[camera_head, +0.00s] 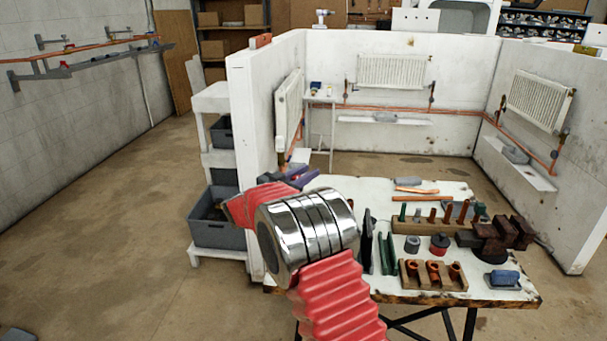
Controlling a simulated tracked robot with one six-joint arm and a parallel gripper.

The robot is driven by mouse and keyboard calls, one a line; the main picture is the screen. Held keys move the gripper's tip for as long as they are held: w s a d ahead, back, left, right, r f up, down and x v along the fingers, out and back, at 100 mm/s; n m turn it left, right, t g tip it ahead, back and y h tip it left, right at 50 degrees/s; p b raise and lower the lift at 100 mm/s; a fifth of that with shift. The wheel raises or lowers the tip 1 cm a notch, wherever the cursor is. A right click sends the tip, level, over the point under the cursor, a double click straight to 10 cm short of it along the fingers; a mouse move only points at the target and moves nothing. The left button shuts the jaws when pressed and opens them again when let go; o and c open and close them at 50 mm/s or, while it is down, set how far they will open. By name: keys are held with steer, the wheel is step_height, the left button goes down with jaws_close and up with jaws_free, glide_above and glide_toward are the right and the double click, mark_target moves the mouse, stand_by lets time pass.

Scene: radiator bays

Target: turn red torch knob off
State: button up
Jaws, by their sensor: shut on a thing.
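My red arm with its silver joint fills the lower middle of the head view. My gripper (291,178), dark and purplish, shows just beyond the joint, by the near end of the left partition wall. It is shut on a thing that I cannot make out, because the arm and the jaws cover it. I cannot pick out the red torch or its knob in this view, so I cannot tell how the knob is turned.
A workbench (340,184) with copper fittings, wooden blocks and tools stands right of my arm. White partition walls (455,75) with radiators (393,71) and copper pipes stand behind it. Grey bins (218,222) stand at left.

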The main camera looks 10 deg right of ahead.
steer(key=shift+s+d+m+g+h, duration=0.1)
steer(key=shift+s+m+g+h, duration=0.05)
steer(key=shift+m+g+h, duration=0.4)
steer(key=shift+s+d+m+g+h, duration=0.1)
steer(key=shift+m+g+h, duration=0.15)
steer(key=shift+m+g, duration=0.35)
steer(key=shift+g, duration=0.35)
steer(key=o, duration=1.1)
steer(key=shift+c, duration=0.2)
steer(key=shift+s, duration=0.1)
steer(key=v, duration=1.3)
steer(key=shift+s+a+f, duration=0.15)
steer(key=shift+a, duration=0.2)
